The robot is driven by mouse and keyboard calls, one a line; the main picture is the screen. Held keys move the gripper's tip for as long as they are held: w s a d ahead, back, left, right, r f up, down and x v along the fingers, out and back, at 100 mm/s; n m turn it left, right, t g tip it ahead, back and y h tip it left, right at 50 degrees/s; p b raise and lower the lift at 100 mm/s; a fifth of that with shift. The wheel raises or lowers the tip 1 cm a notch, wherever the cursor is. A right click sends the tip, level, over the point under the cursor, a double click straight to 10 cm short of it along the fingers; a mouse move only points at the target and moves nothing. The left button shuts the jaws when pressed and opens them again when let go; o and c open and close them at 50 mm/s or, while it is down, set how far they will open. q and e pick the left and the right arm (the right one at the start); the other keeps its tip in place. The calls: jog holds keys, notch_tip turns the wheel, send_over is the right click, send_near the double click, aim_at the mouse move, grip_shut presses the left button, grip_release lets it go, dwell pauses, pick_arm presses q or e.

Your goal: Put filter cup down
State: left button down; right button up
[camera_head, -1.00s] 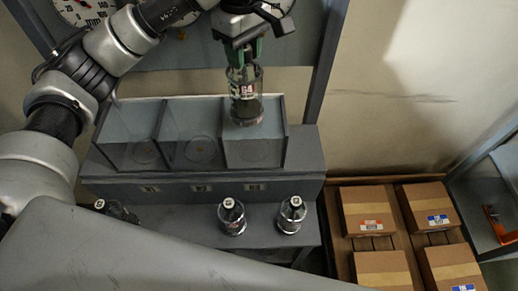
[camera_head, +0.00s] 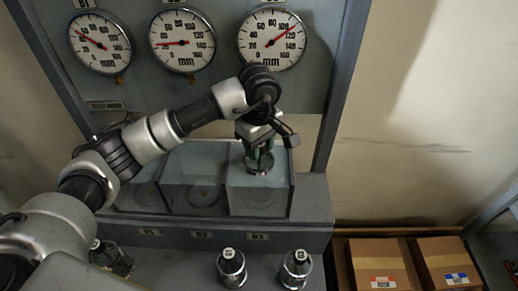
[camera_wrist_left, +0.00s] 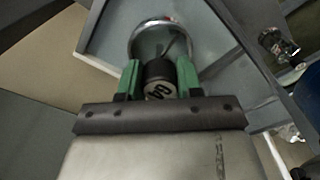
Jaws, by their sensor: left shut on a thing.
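The filter cup (camera_head: 259,166) is a clear glass vessel with a black numbered cap, which shows in the left wrist view (camera_wrist_left: 161,82). My left gripper (camera_head: 260,148) has green fingers, also seen in the left wrist view (camera_wrist_left: 158,78), and is shut on the cup's cap from above. The arm hides much of the cup. My right gripper is not in view.
The other two compartments hold only round floor marks (camera_head: 203,195). Bottles stand on the lower shelf in front, two at the right (camera_head: 231,268), (camera_head: 296,270) and one at the left (camera_head: 113,262). Gauges (camera_head: 271,39) line the panel behind. Cardboard boxes (camera_head: 384,265) lie at right.

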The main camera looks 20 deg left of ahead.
pick_arm(q)
jog(key=shift+f, duration=0.95)
jog(key=shift+f, duration=0.15)
jog(key=c, duration=0.8)
grip_release()
jog(key=shift+o, duration=0.2)
